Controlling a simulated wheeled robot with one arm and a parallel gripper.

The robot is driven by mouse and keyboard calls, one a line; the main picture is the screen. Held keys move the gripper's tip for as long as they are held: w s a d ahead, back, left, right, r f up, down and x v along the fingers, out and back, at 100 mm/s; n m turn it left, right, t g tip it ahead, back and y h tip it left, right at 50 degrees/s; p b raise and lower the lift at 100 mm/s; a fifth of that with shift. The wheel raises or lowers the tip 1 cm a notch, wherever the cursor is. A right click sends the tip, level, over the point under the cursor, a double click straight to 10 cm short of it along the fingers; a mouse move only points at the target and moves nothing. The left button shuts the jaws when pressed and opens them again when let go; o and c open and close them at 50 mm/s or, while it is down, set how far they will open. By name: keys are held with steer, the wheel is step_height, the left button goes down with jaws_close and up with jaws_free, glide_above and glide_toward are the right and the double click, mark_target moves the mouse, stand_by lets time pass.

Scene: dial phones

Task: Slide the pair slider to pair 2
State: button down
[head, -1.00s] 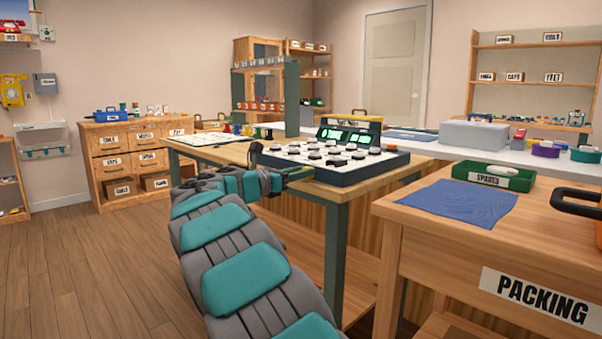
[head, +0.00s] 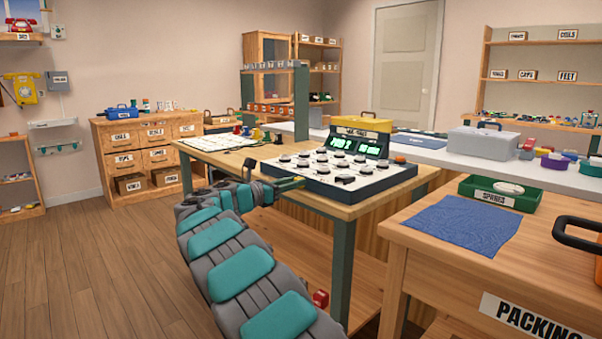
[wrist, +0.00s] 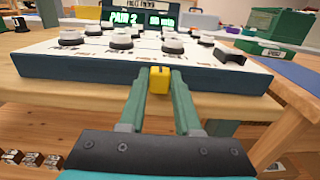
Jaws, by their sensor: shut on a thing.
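The test console (head: 345,175) is a box with a pale top, dark sides and rows of round knobs; it stands on the wooden bench. A yellow slider knob (wrist: 158,79) sits at its near side in the wrist view. My gripper (wrist: 158,84) is shut on this knob, one green finger on each side. The console's green display (wrist: 125,17) reads "PAIR 2" in the wrist view. In the head view my gripper (head: 296,183) is small at the console's near left edge, and the slider track is hard to make out.
A packing table (head: 540,245) with a blue cloth (head: 460,226) and a green tray (head: 498,192) stands to the right. A white sheet (head: 215,142) lies on the bench left of the console. The floor (head: 90,255) at left is clear.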

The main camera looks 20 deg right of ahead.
steer(key=shift+w+a+r+p, duration=0.1)
steer(key=shift+w+a+p, duration=0.1)
steer(key=shift+w+p, duration=0.25)
steer(key=shift+w+a+p, duration=0.15)
steer(key=shift+w+p, duration=0.2)
steer(key=shift+w, duration=0.15)
steer(key=c, duration=0.6)
jaws_free()
steer(key=v, duration=0.8)
steer(key=shift+s+d, duration=0.1)
steer(key=shift+d, duration=0.05)
